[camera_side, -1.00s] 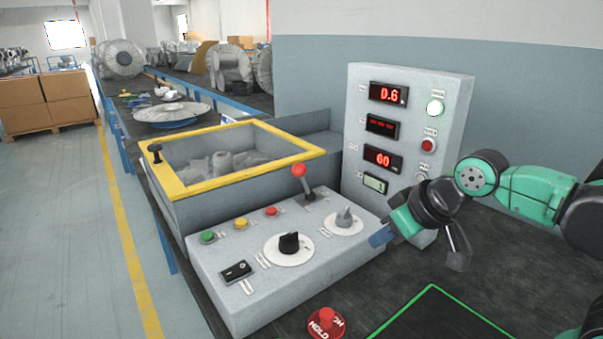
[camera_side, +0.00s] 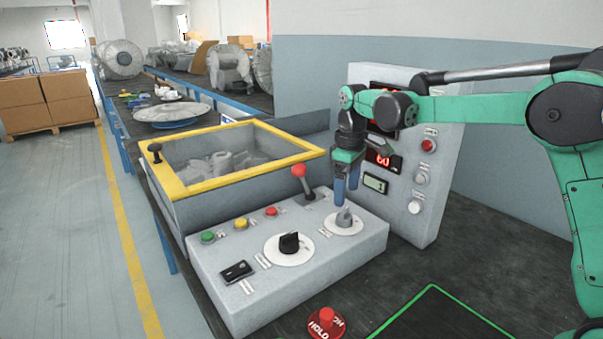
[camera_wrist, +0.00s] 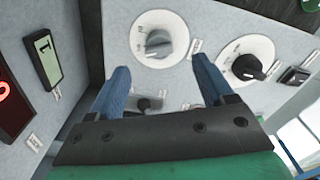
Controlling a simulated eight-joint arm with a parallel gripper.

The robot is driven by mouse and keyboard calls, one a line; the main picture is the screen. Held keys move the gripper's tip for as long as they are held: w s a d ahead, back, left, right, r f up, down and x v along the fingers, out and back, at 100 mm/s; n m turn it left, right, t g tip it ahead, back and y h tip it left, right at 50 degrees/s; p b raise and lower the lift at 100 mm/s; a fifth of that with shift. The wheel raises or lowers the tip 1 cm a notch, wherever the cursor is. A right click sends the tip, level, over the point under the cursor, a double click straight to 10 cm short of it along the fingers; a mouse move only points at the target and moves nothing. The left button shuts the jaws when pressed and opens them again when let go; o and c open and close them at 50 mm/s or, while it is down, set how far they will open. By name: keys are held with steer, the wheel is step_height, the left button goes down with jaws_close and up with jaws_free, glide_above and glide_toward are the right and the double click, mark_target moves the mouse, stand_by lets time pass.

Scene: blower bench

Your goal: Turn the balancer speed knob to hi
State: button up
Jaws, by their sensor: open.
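The sloped grey control box has two knobs on white dials. The grey knob (camera_side: 344,218) is at the right, and the black knob (camera_side: 289,243) is nearer the middle. Their labels are too small to read, so I cannot tell which is the balancer speed knob. My gripper (camera_side: 346,196) points down just above the grey knob, open and empty. In the wrist view, the grey knob (camera_wrist: 158,43) shows just beyond and between my blue fingertips (camera_wrist: 160,66). The black knob (camera_wrist: 246,67) lies to the right there.
A red-topped lever (camera_side: 300,173) stands close left of my gripper. Green (camera_side: 207,237), yellow (camera_side: 240,223) and red (camera_side: 271,211) buttons and a black rocker switch (camera_side: 236,271) share the box. The upright display panel (camera_side: 447,150) stands behind. A red hold button (camera_side: 326,322) is in front.

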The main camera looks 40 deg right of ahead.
mark_target(345, 210)
steer(key=shift+f, duration=2.9)
steer(key=shift+d, duration=0.1)
jaws_close()
